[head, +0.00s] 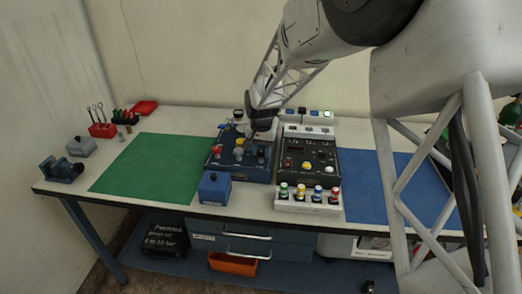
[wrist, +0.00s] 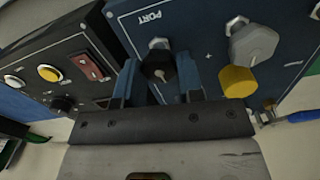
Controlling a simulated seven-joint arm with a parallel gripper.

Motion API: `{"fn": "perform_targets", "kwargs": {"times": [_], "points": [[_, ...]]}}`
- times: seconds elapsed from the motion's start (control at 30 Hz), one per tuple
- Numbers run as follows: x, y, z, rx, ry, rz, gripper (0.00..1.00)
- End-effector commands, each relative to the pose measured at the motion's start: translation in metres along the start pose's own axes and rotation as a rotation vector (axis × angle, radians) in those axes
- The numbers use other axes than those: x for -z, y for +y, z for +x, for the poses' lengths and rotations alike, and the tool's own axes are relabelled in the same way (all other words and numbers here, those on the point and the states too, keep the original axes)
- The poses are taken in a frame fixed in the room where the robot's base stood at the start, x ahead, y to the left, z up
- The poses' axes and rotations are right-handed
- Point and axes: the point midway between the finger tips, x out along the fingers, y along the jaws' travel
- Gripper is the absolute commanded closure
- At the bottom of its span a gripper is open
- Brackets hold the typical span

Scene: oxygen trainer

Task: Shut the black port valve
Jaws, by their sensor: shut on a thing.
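The black port valve knob (wrist: 158,68) sits under the PORT lettering on the dark blue panel (wrist: 205,30) in the wrist view. It has a pale pointer line on its face. My gripper (wrist: 157,62) has one finger on each side of the knob and is shut on it. In the head view, my gripper (head: 262,126) is over the upper right of the blue panel (head: 222,172). It hides the port valve there.
A grey knob (wrist: 254,44) and a yellow knob (wrist: 238,81) stand close right of my gripper in the wrist view. A black switch panel (head: 322,176) stands right of the blue one. A blue box (head: 214,188) stands in front. The green mat (head: 150,168) is clear.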

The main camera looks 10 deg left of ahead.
Motion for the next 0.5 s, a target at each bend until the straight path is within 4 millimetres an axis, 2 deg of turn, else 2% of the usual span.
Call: {"fn": "perform_targets", "kwargs": {"times": [0.2,0.5], "points": [[0.0007,0.0,-0.0013,0.001,0.002,0.108,0.89],[0.0008,0.0001,-0.0015,0.001,0.002,0.156,0.89]]}}
